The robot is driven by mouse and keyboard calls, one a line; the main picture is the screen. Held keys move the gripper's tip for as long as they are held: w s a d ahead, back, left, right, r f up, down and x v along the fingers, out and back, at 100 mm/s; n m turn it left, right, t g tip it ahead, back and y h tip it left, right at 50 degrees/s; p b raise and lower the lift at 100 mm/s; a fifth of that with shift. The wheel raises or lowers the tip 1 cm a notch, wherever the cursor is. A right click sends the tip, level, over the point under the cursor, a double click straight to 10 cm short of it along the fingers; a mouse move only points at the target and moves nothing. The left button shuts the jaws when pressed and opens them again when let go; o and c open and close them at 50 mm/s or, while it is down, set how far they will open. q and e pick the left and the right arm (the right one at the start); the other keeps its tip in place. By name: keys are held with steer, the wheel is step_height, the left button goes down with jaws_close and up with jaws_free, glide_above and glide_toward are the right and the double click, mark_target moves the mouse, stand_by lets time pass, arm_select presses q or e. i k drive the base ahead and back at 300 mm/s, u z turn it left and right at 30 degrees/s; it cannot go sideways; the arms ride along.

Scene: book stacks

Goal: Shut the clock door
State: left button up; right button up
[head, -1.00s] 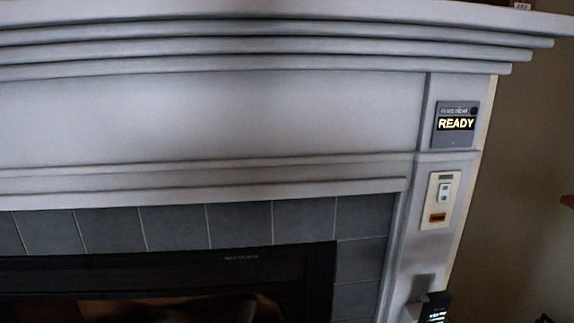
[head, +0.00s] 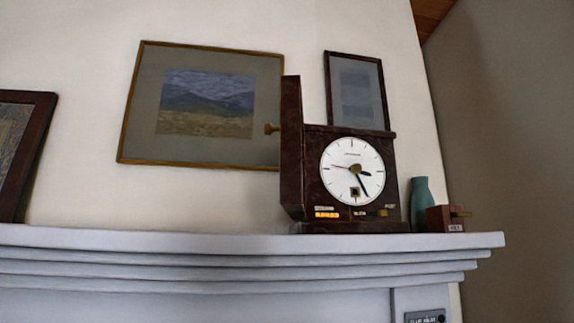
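A dark brown clock (head: 312,215) with a round white dial (head: 352,172) stands on the mantel shelf in the head view. Its door (head: 291,150) is open, swung out at the clock's left side and seen nearly edge-on. A brass-coloured knob (head: 271,128) sticks out to the left from the door. Neither of my grippers shows in the head view.
The white mantel shelf (head: 180,240) runs across the lower part. A teal vase (head: 420,203) and a small brown box (head: 440,218) stand right of the clock. Framed pictures (head: 205,105) are behind it. The shelf left of the clock is clear.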

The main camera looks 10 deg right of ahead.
mark_target(292, 128)
steer(key=z, duration=0.15)
steer(key=k, duration=0.3)
steer(key=u, duration=1.25)
steer(key=i, duration=0.9)
steer(key=z, duration=1.45)
steer(key=k, duration=1.1)
steer(key=z, duration=0.35)
steer(key=i, duration=0.7)
steer(key=z, duration=0.4)
